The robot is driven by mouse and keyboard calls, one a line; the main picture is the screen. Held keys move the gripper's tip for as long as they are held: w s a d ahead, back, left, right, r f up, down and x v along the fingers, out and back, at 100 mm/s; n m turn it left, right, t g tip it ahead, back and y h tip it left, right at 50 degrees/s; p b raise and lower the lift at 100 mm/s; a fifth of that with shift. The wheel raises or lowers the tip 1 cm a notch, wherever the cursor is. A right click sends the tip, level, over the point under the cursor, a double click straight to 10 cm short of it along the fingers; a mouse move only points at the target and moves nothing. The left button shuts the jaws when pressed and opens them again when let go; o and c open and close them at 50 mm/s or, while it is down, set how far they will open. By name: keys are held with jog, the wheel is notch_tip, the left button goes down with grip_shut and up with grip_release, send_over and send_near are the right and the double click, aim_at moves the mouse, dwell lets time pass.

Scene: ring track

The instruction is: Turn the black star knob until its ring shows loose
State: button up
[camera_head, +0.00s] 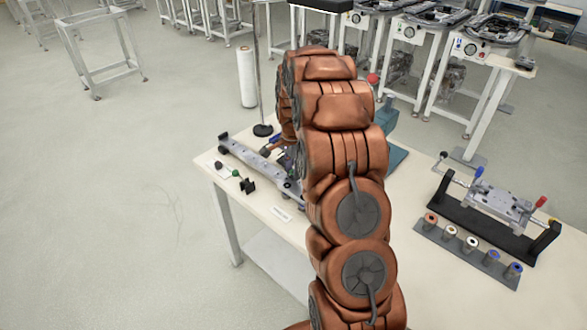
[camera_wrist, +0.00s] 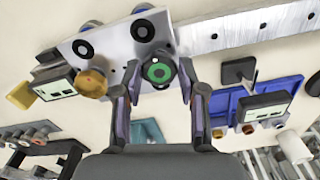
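The black knob (camera_wrist: 157,70) with a bright green ring on its face sits at the end of a grey metal plate (camera_wrist: 110,48) in the wrist view. My gripper (camera_wrist: 158,76) has one finger on each side of it, with the tips level with the knob. A small gap seems to show at the right finger; whether either finger touches is unclear. The knob's star outline is hard to make out. In the head view, my arm covers the gripper and the knob, over the long grey fixture (camera_head: 247,157) on the table.
A brass knob (camera_wrist: 93,83) beside a small display box (camera_wrist: 56,90) is left of my gripper in the wrist view. A blue holder (camera_wrist: 228,101) stands at right. In the head view, a clamp fixture (camera_head: 497,205) and a rack of coloured rollers (camera_head: 470,252) occupy the table's right.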

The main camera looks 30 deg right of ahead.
jog(key=c, duration=0.5)
jog(key=shift+d, duration=0.15)
jog(key=shift+c, duration=0.6)
